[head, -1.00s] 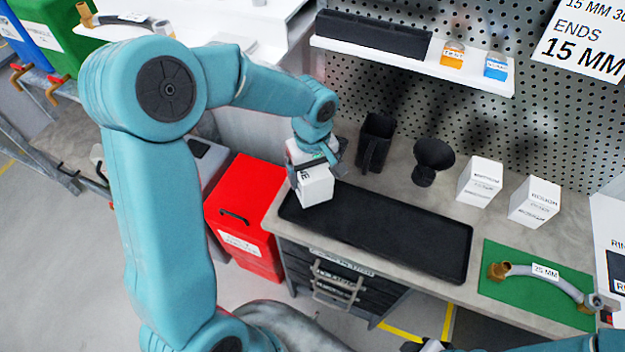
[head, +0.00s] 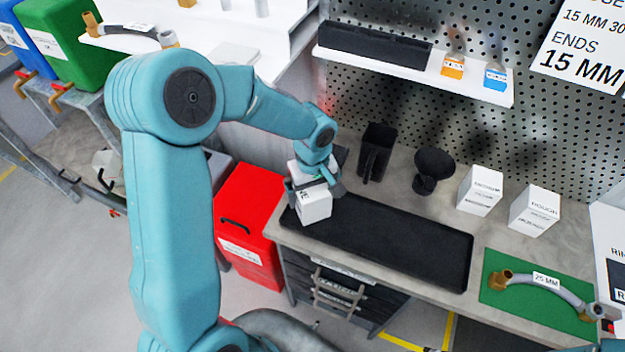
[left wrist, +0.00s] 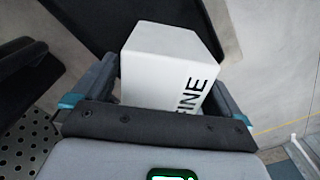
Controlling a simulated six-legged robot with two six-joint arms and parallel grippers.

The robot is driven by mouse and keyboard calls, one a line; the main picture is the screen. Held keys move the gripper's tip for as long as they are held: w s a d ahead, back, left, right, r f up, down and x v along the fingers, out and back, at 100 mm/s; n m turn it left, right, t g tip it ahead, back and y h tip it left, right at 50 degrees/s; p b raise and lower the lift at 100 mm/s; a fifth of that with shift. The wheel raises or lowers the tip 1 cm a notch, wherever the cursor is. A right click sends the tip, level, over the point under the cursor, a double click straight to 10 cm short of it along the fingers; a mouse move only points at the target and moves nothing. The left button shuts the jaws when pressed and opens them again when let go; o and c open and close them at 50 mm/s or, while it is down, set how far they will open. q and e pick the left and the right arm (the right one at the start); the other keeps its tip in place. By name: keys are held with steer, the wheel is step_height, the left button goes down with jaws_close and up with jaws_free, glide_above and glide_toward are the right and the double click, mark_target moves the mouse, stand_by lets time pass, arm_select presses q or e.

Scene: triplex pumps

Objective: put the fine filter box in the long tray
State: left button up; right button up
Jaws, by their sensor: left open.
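The fine filter box (head: 314,204) is white and stands over the left end of the long tray (head: 410,245), a shallow black tray on the bench. In the left wrist view the box (left wrist: 168,62) shows the word FINE. My left gripper (head: 315,188) is open, with its fingers on either side of the box; it also shows in the left wrist view (left wrist: 165,90). The box's lower edge looks to be at the tray floor, but contact is hard to tell. My right gripper is not seen.
A black square holder (head: 376,150) and a black funnel (head: 432,170) stand behind the tray. Two white boxes, one left (head: 480,190) and one right (head: 534,210), stand farther right. A green mat (head: 500,293) holds a hose. The tray's middle and right are bare.

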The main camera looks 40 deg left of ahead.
arm_select(q)
step_height(320, 180, up, 12)
steer(key=shift+b, duration=0.3)
stand_by(0.5)
